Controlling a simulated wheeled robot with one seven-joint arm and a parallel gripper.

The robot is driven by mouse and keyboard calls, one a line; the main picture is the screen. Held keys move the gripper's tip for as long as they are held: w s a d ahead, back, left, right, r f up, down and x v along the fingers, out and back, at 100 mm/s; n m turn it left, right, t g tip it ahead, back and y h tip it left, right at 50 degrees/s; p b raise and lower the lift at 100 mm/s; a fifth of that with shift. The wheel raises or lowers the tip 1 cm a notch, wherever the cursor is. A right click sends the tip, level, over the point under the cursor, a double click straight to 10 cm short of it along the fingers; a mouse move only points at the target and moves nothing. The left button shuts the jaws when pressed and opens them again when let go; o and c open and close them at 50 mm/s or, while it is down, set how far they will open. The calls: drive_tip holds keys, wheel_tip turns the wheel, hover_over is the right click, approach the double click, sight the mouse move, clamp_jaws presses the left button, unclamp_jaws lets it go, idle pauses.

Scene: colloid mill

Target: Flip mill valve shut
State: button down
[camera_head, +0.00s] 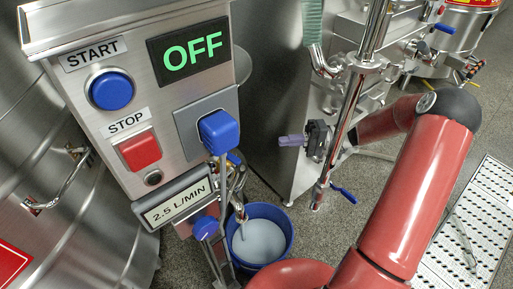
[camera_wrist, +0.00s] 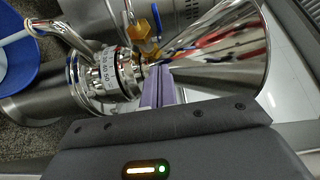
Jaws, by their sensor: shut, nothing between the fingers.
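My gripper (camera_head: 290,141) is in the middle of the head view, shut and empty, its purple fingers pointing left towards the control box. In the wrist view its fingers (camera_wrist: 157,86) lie close together, in front of a shiny steel cone and a clamped pipe fitting. An orange handle (camera_wrist: 141,29) shows just beyond the fingertips there; contact cannot be told. In the head view a blue lever handle (camera_head: 342,193) sits low on the upright steel pipe, right of and below my gripper. Which handle is the mill valve I cannot tell.
A control box (camera_head: 130,95) with START, STOP and a green OFF display stands at the left. A blue bucket (camera_head: 289,238) holding pale liquid stands on the floor below; its rim shows in the wrist view (camera_wrist: 30,72). Steel pipes surround my gripper. A perforated mat (camera_head: 485,225) lies right.

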approach(231, 154)
drive_tip(key=w+a, duration=0.3)
drive_tip(key=shift+s+a+f+p, duration=0.2)
drive_tip(key=shift+s+a+p, duration=0.15)
drive_tip(key=shift+s+a, duration=0.35)
drive_tip(key=shift+s+a+f+p, duration=0.3)
drive_tip(key=shift+s+a, duration=0.35)
drive_tip(key=shift+a, duration=0.15)
